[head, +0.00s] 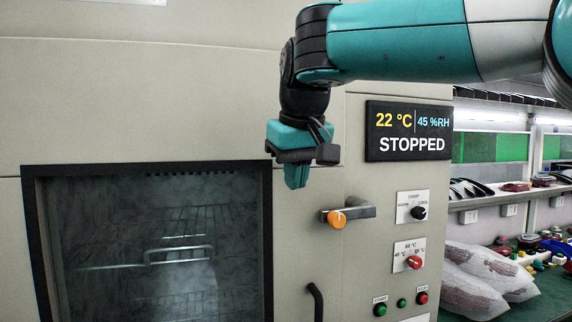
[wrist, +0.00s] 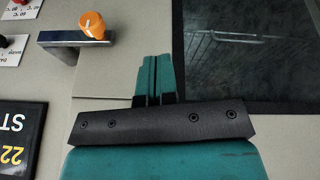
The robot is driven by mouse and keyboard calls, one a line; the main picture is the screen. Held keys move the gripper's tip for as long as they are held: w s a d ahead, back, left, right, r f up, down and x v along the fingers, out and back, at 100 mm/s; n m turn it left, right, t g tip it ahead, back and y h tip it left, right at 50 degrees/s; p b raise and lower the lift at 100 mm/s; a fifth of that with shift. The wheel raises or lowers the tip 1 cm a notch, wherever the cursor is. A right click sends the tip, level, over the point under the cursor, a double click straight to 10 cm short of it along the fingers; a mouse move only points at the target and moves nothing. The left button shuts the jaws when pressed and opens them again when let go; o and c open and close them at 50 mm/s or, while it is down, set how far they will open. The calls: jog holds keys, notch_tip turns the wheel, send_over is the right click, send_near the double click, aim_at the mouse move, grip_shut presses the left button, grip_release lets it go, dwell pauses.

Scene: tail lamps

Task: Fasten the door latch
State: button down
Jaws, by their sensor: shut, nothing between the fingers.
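The door latch (head: 350,214) is a grey metal bar with an orange knob at its left end, on the cabinet front between the door and the control panel. It lies roughly level in the head view. In the wrist view the latch (wrist: 75,38) is at the upper left, with its orange knob on top. The chamber door (head: 306,252) looks closed and has a dark-framed window. My gripper (head: 296,182) is shut and empty, above and left of the latch. In the wrist view my gripper (wrist: 154,62) points between the latch and the window, apart from both.
A black door handle (head: 315,302) stands below the latch. A display (head: 408,131) reading STOPPED is at the upper right. A black dial (head: 419,213), a red dial (head: 414,262) and small buttons are right of the latch. Shelves and bags (head: 478,280) stand farther right.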

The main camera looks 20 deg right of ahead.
jog(key=shift+s+a+r, duration=0.15)
jog(key=shift+a+r, duration=0.05)
jog(key=shift+a, duration=0.3)
jog(key=shift+s+a+r, duration=0.1)
jog(key=shift+a+r, duration=0.1)
jog(key=shift+a, duration=0.3)
jog(key=s+a+f+n+g+y, duration=0.2)
jog(key=s+f+n, duration=0.1)
jog(key=s+f, duration=0.8)
jog(key=s+a+f+n+g+y, duration=0.2)
jog(key=s+a+f+n+y, duration=0.1)
jog(key=s+f, duration=0.8)
jog(key=shift+s, duration=0.2)
